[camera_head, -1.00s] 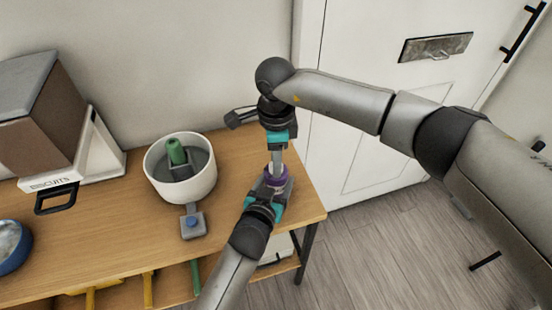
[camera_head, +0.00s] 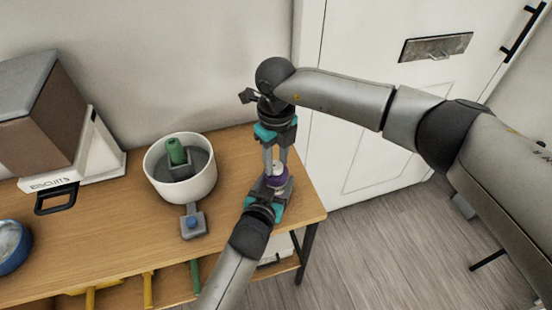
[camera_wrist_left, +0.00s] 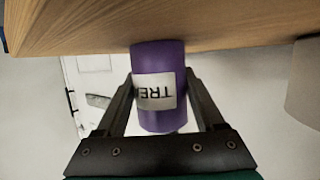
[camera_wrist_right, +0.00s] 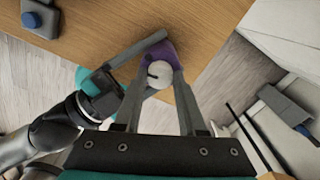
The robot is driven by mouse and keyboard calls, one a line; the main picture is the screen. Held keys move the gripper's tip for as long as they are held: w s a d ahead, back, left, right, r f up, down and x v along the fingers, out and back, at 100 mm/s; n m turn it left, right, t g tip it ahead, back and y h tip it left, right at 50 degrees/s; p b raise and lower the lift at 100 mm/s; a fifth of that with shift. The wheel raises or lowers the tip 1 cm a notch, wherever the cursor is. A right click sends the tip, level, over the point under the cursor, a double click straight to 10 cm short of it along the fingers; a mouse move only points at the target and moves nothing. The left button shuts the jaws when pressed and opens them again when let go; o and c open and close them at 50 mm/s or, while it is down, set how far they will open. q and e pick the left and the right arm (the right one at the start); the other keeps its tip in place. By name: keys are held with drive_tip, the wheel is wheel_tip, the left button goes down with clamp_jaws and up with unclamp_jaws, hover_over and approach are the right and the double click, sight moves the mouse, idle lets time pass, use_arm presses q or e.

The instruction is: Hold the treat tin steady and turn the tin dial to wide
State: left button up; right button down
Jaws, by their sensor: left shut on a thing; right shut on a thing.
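The purple treat tin (camera_head: 281,184) stands near the right end of the wooden table. In the left wrist view the tin (camera_wrist_left: 160,60) shows its white label upside down, partly cut off at the sides. My left gripper (camera_head: 270,188) is shut around the tin's body from the front. My right gripper (camera_head: 277,158) points down from above and is shut on the pale tin dial (camera_head: 278,169). In the right wrist view the dial (camera_wrist_right: 160,75) is a round white top with a dark mark, between my fingers. I cannot read any setting.
A white pot (camera_head: 163,188) with a green-topped piece inside stands left of the tin. A grey block with a blue button (camera_head: 192,222) sits in front of it. A biscuits dispenser (camera_head: 95,150) and a blue bowl (camera_head: 12,245) are further left. The table's right edge is close.

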sight(276, 165)
use_arm(q)
drive_tip(key=shift+f, duration=0.1)
use_arm(e)
drive_tip(key=m, duration=0.6)
drive_tip(key=shift+m, duration=0.3)
idle(0.3)
drive_tip(key=shift+c, duration=2.3)
unclamp_jaws()
wheel_tip(276, 165, up, 12)
use_arm(q)
drive_tip(key=o, duration=1.5)
